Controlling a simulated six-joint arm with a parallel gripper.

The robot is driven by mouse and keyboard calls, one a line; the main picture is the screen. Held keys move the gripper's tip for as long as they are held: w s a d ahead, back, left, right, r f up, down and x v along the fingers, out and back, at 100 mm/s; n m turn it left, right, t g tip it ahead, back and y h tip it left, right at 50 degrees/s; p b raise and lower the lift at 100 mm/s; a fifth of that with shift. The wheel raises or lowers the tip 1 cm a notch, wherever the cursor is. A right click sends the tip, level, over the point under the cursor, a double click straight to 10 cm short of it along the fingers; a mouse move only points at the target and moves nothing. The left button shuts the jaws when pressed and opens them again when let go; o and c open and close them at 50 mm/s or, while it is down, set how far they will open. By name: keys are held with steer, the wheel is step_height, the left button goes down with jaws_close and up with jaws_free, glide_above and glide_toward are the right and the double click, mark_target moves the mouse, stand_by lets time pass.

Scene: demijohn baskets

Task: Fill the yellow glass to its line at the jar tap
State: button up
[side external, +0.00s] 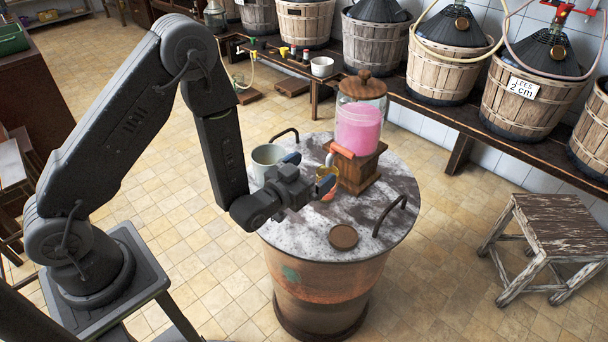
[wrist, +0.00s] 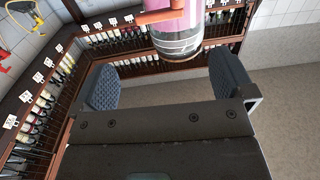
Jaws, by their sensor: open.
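The yellow glass (side external: 328,172) stands on the barrel top below the jar's tap, partly hidden by my gripper; pinkish colour shows low in it, but its line and level cannot be made out. The jar (side external: 358,125) holds pink liquid and sits on a wooden block, its tap (side external: 341,150) having an orange-red handle. My gripper (side external: 310,172) is open, its blue-padded fingers at the glass; I cannot tell whether they touch it. In the wrist view the open fingers (wrist: 160,85) show, with pink and clear glass (wrist: 178,38), apparently the jar, above between them.
A pale metal pot (side external: 267,160) stands on the barrel top (side external: 300,235) behind my gripper. A round brown disc (side external: 343,237) lies near the front. Two dark handles rise from the top. A white bowl (side external: 321,66) stands on the bench behind.

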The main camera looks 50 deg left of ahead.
steer(key=shift+s, duration=1.1)
steer(key=shift+w+r, duration=0.1)
steer(key=s+a+r+g+h, duration=0.1)
steer(key=s+r+g, duration=0.15)
steer(key=r, duration=0.35)
steer(key=s+r+g, duration=0.1)
steer(key=r+g, duration=0.3)
steer(key=r, duration=0.3)
steer(key=s+a+r+g, duration=0.1)
steer(key=s+r+g, duration=0.2)
steer(key=s, duration=0.6)
steer(key=s+a+r+g, duration=0.1)
steer(key=s+r+g, duration=0.2)
steer(key=s, duration=0.7)
steer(key=shift+a, duration=0.25)
